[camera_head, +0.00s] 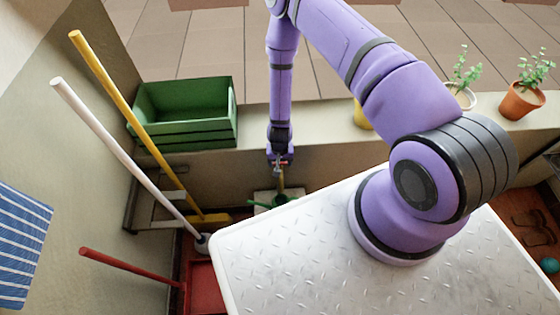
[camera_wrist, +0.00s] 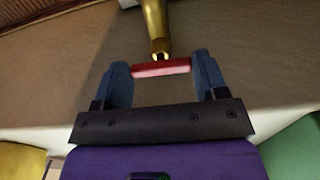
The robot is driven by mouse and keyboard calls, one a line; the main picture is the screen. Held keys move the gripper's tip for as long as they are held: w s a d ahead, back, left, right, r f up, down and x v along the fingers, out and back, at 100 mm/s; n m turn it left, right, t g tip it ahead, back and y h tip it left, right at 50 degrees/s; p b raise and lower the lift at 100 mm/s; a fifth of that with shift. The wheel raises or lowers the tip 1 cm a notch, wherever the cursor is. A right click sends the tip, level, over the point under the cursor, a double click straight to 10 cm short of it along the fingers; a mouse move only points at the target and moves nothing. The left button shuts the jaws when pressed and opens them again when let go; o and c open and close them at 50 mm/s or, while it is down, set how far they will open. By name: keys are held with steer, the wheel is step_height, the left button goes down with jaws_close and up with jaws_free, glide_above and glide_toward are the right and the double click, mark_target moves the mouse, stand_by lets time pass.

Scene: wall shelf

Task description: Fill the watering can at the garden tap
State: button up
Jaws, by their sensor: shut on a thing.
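A brass tap (camera_wrist: 155,25) with a red handle bar (camera_wrist: 160,68) shows in the wrist view against a beige wall. My gripper (camera_wrist: 163,72) has one finger at each end of the red bar and is shut on it. In the head view my gripper (camera_head: 280,160) is at the wall, with the brass tap (camera_head: 280,182) just below it. A green object (camera_head: 262,204), which looks like the watering can, is low under the tap on a pale block. It is small and partly hidden, so its water level cannot be seen.
A green crate (camera_head: 185,127) sits at the left on the ledge side. Yellow (camera_head: 130,115) and white (camera_head: 125,150) poles lean there, with a red dustpan (camera_head: 201,285) below. Potted plants (camera_head: 522,98) stand at the right on the ledge. A yellow object (camera_head: 361,115) is behind my arm.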

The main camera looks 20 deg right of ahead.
steer(key=o, duration=0.9)
steer(key=shift+o, duration=0.2)
step_height(320, 180, up, 11)
steer(key=shift+f, duration=0.1)
stand_by(0.4)
